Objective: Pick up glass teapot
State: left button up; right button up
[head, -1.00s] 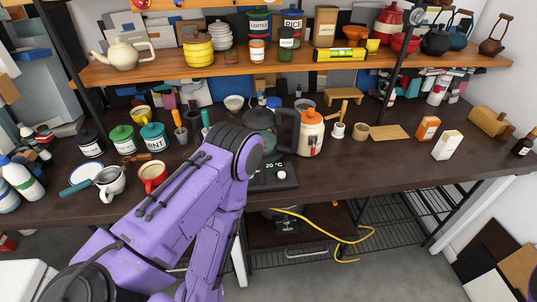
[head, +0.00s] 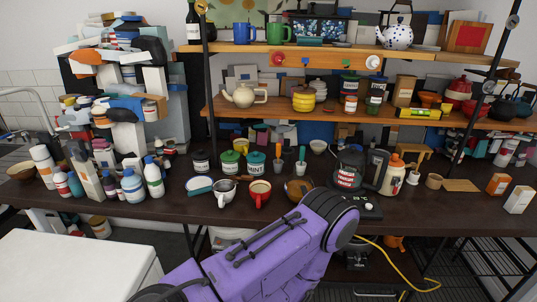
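A dark, see-through kettle-shaped vessel (head: 348,160) with a black handle stands on the counter right of centre, beside a black base with a dial. A red label shows at its front. I cannot tell for sure whether it is the glass teapot. A brown rounded vessel (head: 296,187), partly hidden by my purple arm, sits to its left. A cream teapot (head: 243,95) is on the middle shelf and a white teapot with blue dots (head: 398,35) on the top shelf; both look opaque. My purple arm crosses the bottom centre. Neither gripper shows.
Several bottles and a tall stacked pile (head: 125,85) crowd the left. A white surface (head: 75,272) lies at bottom left.

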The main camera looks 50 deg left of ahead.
aim_at(300, 189)
jog(key=k, duration=0.15)
jog(key=u, duration=1.3)
